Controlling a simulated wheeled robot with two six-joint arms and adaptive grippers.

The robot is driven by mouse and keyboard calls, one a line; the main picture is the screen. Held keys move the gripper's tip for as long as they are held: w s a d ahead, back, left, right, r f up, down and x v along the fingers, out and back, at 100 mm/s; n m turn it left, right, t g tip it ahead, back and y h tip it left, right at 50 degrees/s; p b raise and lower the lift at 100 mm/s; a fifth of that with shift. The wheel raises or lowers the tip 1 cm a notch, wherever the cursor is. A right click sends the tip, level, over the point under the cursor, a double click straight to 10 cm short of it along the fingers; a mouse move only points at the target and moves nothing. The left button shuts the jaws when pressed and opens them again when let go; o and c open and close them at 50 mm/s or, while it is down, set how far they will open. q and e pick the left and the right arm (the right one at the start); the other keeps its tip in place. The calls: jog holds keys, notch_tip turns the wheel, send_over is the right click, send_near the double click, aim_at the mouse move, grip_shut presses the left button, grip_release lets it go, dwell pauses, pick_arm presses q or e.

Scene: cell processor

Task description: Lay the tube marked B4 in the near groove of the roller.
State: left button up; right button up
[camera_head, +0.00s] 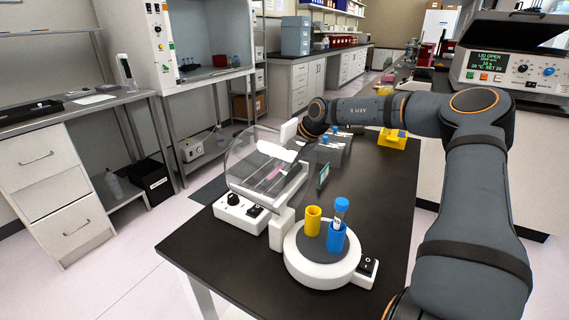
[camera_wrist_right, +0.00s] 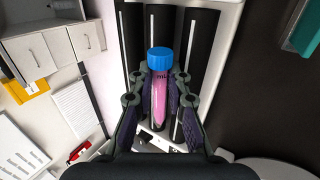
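The roller (camera_head: 240,215) stands on the dark bench with a clear curved cover and black rollers (camera_wrist_right: 197,45) side by side. A pink tube with a blue cap (camera_wrist_right: 160,59) lies along the rollers' direction between my right gripper's fingertips (camera_wrist_right: 163,78). The fingers flank it closely just below the cap and look shut on it. Its mark is too small to read, and I cannot tell whether it touches the rollers. The pink tube (camera_head: 275,172) also shows through the cover in the head view, where my right fingers are mostly hidden. My left gripper is out of view.
A round white device (camera_head: 325,270) at the bench's near end holds a yellow holder (camera_head: 312,221) and a blue holder (camera_head: 337,240) with a blue-capped tube. A yellow bin (camera_head: 392,139) stands farther back.

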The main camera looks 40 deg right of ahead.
jog(key=o, duration=0.5)
jog(key=shift+c, duration=0.2)
notch_tip(320, 180, up, 30)
jog(key=p, duration=2.1)
